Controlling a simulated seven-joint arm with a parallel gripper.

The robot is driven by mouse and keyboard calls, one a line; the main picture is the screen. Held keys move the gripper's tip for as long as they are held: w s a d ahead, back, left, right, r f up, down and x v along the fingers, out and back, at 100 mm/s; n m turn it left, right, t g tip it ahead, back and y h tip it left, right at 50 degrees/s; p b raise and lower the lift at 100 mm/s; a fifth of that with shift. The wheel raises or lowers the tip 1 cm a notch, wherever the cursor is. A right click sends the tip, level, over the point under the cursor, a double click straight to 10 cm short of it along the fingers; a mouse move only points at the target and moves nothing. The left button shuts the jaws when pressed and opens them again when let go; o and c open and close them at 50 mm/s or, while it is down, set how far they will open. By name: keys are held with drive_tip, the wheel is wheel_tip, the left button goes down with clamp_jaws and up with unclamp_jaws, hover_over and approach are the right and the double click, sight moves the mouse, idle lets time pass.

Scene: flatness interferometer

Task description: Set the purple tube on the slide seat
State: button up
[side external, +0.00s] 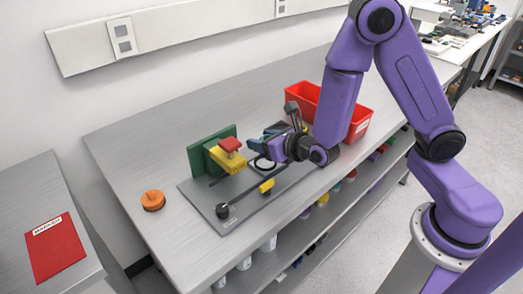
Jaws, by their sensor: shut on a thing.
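My gripper (260,150) is low over the grey fixture plate (240,203), to the right of the yellow block (227,160) with a red piece (230,145) on top. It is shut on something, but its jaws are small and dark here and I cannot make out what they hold. I cannot pick out the purple tube. A dark ring with a pale middle (263,163) is just below the gripper. I cannot tell whether this is the slide seat.
A green upright plate (196,158) stands behind the yellow block. A dark rod with a black knob (222,211) runs along the front, near a small yellow piece (266,186). An orange disc (153,201) lies left. A red bin (302,98) stands behind my arm.

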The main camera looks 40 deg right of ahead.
sight(261, 161)
drive_tip(key=shift+w+f, duration=0.35)
drive_tip(key=shift+f, duration=0.1)
drive_tip(key=shift+a+f, duration=0.1)
drive_tip(key=shift+f, duration=1.4)
drive_tip(key=shift+f, duration=0.15)
drive_tip(key=o, duration=1.1)
drive_tip(key=shift+c, duration=0.2)
drive_tip(key=shift+r, duration=0.2)
drive_tip(key=v, duration=1.2)
